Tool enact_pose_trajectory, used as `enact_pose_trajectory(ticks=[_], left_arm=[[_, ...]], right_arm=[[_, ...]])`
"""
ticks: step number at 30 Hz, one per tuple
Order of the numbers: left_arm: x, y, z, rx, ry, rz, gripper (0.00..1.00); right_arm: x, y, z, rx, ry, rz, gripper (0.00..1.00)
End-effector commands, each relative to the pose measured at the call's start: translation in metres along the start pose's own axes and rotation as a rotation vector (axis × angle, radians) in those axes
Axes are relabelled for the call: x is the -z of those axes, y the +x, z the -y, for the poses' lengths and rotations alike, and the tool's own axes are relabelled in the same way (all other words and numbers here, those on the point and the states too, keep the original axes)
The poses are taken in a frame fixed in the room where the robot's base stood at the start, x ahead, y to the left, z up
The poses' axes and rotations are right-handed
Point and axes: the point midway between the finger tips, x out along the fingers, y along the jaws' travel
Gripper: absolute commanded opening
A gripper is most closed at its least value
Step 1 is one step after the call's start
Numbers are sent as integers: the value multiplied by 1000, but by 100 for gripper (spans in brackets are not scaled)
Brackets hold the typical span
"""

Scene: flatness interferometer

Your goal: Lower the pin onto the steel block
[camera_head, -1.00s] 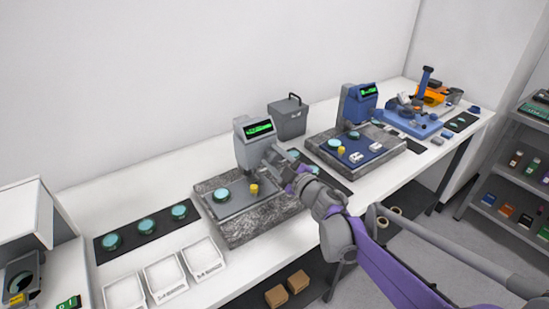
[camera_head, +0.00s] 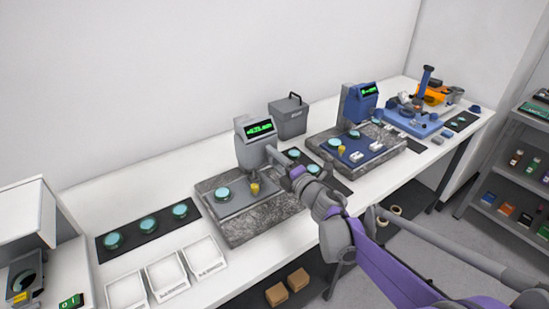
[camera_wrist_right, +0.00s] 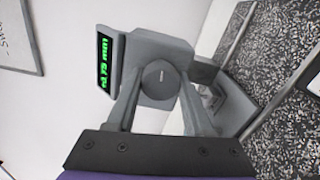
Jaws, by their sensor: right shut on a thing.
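The grey gauge (camera_head: 252,148) with a green display stands on the nearer granite slab. My right gripper (camera_head: 271,153) is at the gauge's right side. In the right wrist view, its two fingers (camera_wrist_right: 160,90) are shut on a round dark knob (camera_wrist_right: 160,76) on the gauge's side. The display (camera_wrist_right: 104,62) shows green digits in mm. The pin under the gauge head and the steel block cannot be made out clearly. A yellow cylinder (camera_head: 255,188) and a teal disc (camera_head: 223,194) are on the grey plate (camera_head: 240,202) below the head. My left gripper is not in view.
A blue gauge (camera_head: 357,105) stands on a second granite slab to the right. A grey box (camera_head: 288,118) is behind. A dark mat (camera_head: 129,238) with teal discs and white trays (camera_head: 203,256) lie to the left.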

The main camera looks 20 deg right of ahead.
Motion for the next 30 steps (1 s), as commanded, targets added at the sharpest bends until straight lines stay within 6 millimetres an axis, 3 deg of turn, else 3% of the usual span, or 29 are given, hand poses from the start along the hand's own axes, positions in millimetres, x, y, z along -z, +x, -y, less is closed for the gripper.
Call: enact_pose_trajectory(ticks=[9, 23, 24, 28, 30], left_arm=[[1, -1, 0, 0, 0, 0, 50], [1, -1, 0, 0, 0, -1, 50], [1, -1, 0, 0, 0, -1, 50], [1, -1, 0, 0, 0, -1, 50], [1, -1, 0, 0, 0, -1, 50]], right_arm=[[0, 0, 1, 0, -98, 0, 0], [0, 0, 1, 0, -110, 0, 0], [0, 0, 1, 0, -110, 0, 54], [0, 0, 1, 0, -110, 0, 77], [0, 0, 1, 0, -110, 0, 79]])
